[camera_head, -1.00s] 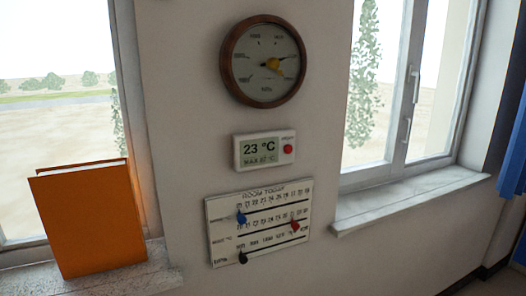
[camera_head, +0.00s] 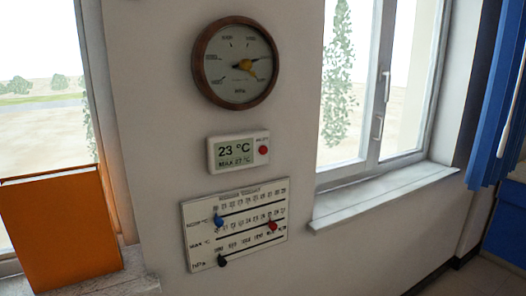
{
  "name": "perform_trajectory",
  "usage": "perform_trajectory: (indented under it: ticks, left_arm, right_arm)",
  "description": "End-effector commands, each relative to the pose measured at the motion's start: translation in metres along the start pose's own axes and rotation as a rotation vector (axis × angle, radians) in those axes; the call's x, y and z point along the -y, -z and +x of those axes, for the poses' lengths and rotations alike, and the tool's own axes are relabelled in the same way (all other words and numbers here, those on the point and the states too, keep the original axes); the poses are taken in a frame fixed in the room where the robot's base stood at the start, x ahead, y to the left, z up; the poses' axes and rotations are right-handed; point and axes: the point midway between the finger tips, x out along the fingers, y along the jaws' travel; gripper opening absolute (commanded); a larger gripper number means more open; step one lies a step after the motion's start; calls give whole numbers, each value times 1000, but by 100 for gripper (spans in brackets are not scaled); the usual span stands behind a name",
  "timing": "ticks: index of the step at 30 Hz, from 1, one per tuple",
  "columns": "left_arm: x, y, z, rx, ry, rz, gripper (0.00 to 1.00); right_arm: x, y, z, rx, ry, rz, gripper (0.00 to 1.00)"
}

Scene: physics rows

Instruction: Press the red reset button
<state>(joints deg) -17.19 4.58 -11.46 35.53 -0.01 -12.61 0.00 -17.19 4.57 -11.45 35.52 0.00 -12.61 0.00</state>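The red reset button (camera_head: 263,150) is a small round button on the right side of a white digital thermometer (camera_head: 238,151). The thermometer is mounted on the wall between two windows. Its display reads 23 °C, with MAX 27 °C below. Neither of my grippers shows in the head view.
A round barometer (camera_head: 235,63) hangs above the thermometer. A slider board (camera_head: 235,222) with blue, red and black pegs is below it. An orange book (camera_head: 60,228) stands on the left sill. The right sill (camera_head: 385,194) is bare. A blue curtain (camera_head: 496,120) hangs at far right.

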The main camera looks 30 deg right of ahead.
Motion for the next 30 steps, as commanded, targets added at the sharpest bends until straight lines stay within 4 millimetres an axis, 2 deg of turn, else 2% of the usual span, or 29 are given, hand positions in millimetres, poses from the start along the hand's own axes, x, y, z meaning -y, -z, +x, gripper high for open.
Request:
perform_trajectory:
  ticks: [1, 6, 9, 30]
  left_arm:
    - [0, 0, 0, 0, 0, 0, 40]
    - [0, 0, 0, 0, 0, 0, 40]
    - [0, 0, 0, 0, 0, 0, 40]
    - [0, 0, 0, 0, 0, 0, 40]
  right_arm:
    - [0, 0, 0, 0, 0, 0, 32]
    - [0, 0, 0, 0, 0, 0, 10]
    - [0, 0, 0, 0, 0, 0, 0]
    - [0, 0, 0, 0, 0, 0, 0]
